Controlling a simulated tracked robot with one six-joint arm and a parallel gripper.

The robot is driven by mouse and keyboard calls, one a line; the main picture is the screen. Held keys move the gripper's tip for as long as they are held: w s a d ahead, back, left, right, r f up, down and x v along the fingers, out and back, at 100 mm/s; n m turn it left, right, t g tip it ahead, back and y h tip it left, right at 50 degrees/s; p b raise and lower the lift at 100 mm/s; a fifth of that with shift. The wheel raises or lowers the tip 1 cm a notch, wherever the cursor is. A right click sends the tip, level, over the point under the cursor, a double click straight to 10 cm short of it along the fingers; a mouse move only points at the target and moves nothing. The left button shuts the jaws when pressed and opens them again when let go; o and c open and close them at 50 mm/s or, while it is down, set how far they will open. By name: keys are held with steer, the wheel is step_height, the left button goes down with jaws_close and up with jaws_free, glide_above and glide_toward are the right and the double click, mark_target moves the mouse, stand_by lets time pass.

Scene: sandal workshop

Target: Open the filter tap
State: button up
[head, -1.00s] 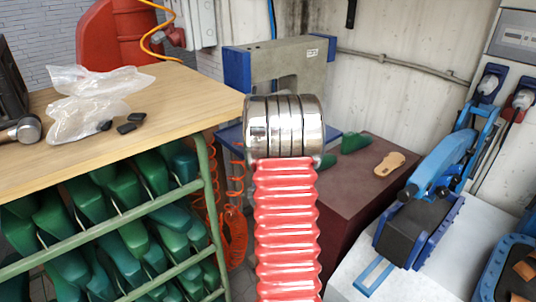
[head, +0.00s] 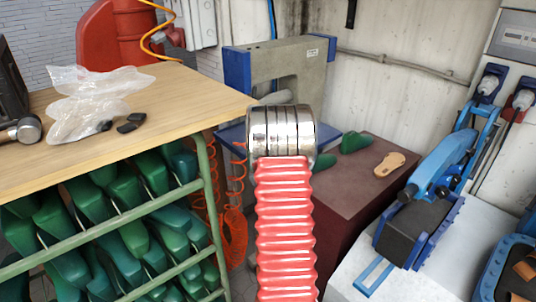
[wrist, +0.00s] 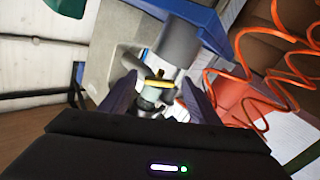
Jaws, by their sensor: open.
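In the wrist view a small yellow tap handle (wrist: 155,83) sits on a pale, cup-like filter body (wrist: 149,98). A grey cylinder (wrist: 180,42) is close behind it. My gripper (wrist: 159,80) is open, with one dark finger to the left of the tap and one to the right. The tap shows between the fingers; I cannot tell whether either touches it. In the head view my red, ribbed arm and silver wrist hide the gripper and the tap.
An orange coiled hose (wrist: 262,75) hangs close on the right in the wrist view. In the head view a wooden bench (head: 175,90) with green lasts below stands left. A grey-blue machine (head: 290,70) is behind, and a brown block (head: 345,200) with a sole is right.

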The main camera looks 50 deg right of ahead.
steer(key=c, duration=1.1)
steer(key=shift+o, duration=0.2)
steer(key=shift+n, duration=0.8)
steer(key=o, duration=1.1)
steer(key=shift+c, duration=0.2)
steer(key=shift+s+a, duration=0.1)
